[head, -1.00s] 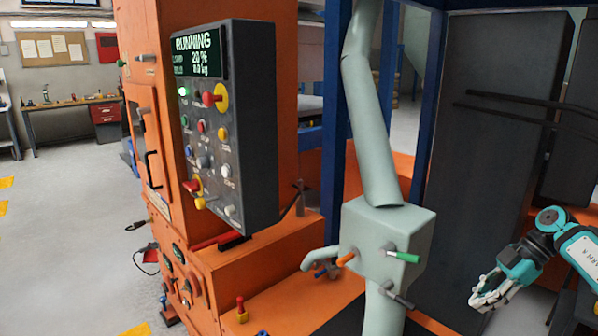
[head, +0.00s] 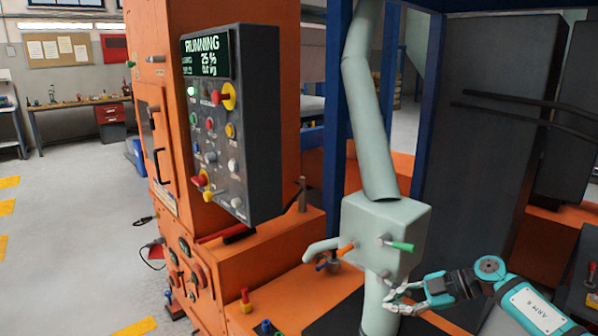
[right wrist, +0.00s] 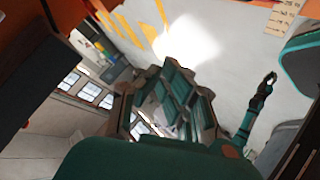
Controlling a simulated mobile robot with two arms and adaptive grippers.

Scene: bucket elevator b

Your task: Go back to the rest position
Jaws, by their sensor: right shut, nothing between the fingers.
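My right gripper (head: 397,298) is in the head view at the lower right, on its teal arm. Its fingers are shut with nothing between them. They overlap the pipe below the pale green box (head: 410,222); I cannot tell whether they touch it. In the right wrist view the right gripper (right wrist: 178,100) points over the pale floor. A teal arm with a dark gripper (right wrist: 268,82), which looks like my left one, shows at the right of that view, too small to read its fingers. The left arm is out of the head view.
The orange cabinet carries a control panel (head: 232,120) whose display reads RUNNING and 25 %. A blue post (head: 338,130) and a dark tall panel (head: 490,140) stand behind. Floor at left is clear.

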